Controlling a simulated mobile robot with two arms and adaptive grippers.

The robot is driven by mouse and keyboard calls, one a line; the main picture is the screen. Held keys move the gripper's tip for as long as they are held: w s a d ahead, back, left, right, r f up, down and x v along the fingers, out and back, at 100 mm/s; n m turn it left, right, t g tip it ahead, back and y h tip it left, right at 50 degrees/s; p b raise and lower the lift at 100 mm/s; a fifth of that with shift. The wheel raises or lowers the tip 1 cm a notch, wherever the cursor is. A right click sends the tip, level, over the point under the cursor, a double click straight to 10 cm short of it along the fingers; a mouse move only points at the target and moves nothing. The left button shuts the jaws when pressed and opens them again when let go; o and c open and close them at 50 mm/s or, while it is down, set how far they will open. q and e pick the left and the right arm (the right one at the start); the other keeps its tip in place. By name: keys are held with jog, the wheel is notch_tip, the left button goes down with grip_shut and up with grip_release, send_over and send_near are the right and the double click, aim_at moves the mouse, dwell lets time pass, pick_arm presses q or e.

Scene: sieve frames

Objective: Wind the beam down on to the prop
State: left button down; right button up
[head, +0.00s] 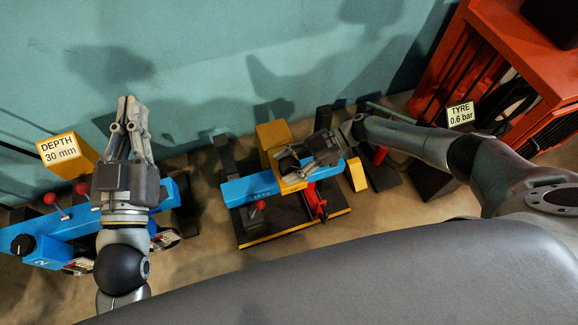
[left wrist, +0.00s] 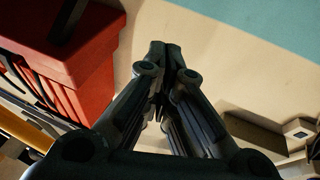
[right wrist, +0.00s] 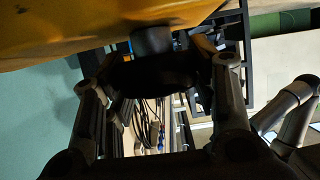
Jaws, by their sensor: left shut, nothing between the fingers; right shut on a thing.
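A blue beam (head: 240,191) lies across the middle machine, over a black base with yellow edging. A yellow housing (head: 273,137) sits on it, with a black knob (head: 288,163) on top. My right gripper (head: 304,162) is shut on this knob; the right wrist view shows the dark knob (right wrist: 150,75) between its fingers, beside a yellow surface. A red upright piece (head: 317,203), possibly the prop, stands under the beam's right part; whether they touch is unclear. My left gripper (head: 131,106) is shut and empty, raised over the left machine; its fingertips meet in the left wrist view (left wrist: 165,52).
A blue machine (head: 40,238) with red-balled levers and a black knob stands at the left, by a "DEPTH 30 mm" sign (head: 58,150). A red-balled lever (head: 257,207) stands on the middle machine. An orange rack (head: 510,45) and "TYRE 0.6 bar" sign (head: 461,115) are at right.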

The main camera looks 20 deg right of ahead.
pick_arm(q)
jog(key=shift+s+d+r+t+h, duration=0.1)
jog(key=shift+r+t+h, duration=0.1)
jog(key=shift+r, duration=0.2)
jog(key=shift+s+r+t+h, duration=0.1)
jog(key=shift+r+t, duration=0.1)
jog(key=shift+r, duration=0.2)
pick_arm(e)
jog(key=shift+a, duration=0.1)
jog(key=o, duration=1)
jog(key=shift+o, duration=0.2)
jog(key=v, duration=1.2)
jog(key=shift+w, duration=0.1)
